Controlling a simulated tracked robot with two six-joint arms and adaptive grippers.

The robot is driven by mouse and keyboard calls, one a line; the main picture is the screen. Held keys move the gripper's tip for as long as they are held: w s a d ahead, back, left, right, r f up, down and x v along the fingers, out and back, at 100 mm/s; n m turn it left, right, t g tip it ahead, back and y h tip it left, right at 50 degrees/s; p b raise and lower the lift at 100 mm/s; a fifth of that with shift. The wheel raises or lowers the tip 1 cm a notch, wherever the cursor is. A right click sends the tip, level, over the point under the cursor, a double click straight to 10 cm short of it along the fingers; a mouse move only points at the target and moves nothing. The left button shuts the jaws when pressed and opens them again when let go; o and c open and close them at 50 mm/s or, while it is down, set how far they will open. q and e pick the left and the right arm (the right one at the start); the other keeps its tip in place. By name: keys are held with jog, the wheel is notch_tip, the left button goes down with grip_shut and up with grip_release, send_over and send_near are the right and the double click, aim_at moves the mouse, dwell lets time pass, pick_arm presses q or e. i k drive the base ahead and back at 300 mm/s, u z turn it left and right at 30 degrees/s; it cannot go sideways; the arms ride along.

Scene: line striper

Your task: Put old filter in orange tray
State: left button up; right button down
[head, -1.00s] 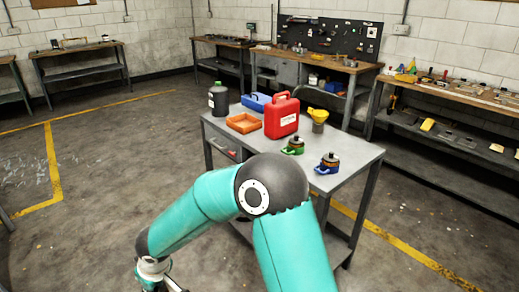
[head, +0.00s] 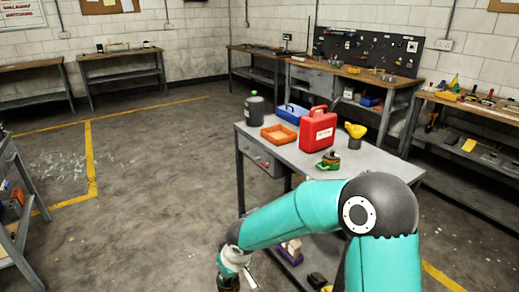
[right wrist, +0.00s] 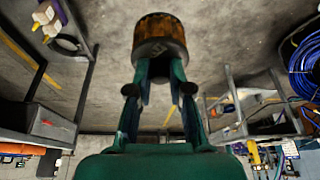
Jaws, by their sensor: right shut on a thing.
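The old filter (right wrist: 160,38) is a rusty brown cylinder with a dark band, seen in the right wrist view. My right gripper (right wrist: 159,72) is shut on it, with its fingers on either side. In the head view my right forearm reaches down to the bottom edge, where the filter (head: 228,283) shows only in part, well in front of the table and away from it. The orange tray (head: 278,141) lies on the grey table's left part and looks empty. My left gripper is not in view.
On the grey table (head: 300,157) stand a dark bottle (head: 254,110), a blue box (head: 291,112), a red can (head: 318,130), a yellow funnel (head: 356,131) and a green-based part (head: 329,161). My arm hides its right front. Open floor lies left; a shelf (head: 8,240) stands at the left edge.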

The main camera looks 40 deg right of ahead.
aim_at(279, 137)
jog(key=z, duration=0.05)
jog(key=k, duration=0.55)
jog(key=z, duration=0.15)
jog(key=i, duration=0.45)
jog(key=z, duration=0.65)
jog(key=i, duration=1.65)
jog(key=z, duration=0.15)
